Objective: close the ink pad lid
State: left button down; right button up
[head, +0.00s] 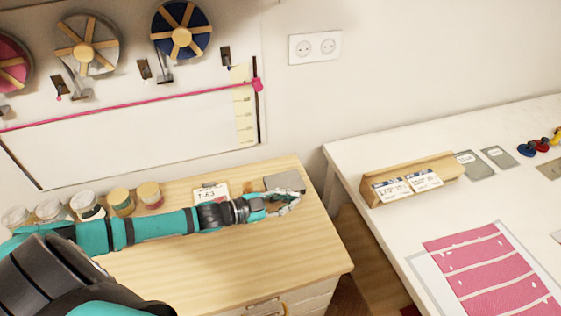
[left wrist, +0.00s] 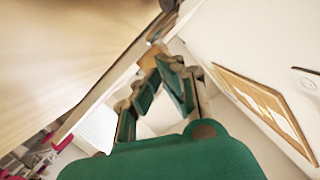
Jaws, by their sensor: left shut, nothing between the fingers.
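The ink pad (head: 286,181) appears in the head view as a small flat grey box near the back right corner of the wooden cabinet top. The picture is too small to tell how its lid stands. My left gripper (head: 292,200) is just in front of the pad, low over the wooden top, and hides part of its near side. Its fingers are shut and empty. In the left wrist view my left gripper (left wrist: 158,62) points away, with the wooden surface on the left; the pad cannot be made out clearly there. My right gripper is not in view.
A card marked T-63 (head: 211,194) and several jars (head: 150,195) stand along the back of the wooden cabinet top (head: 240,250). Its front is clear. A white table (head: 380,235) with a wooden card holder (head: 412,180) stands right, across a gap.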

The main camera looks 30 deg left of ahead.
pick_arm(q)
jog(key=shift+d+f, duration=0.1)
jog(key=shift+f, duration=0.45)
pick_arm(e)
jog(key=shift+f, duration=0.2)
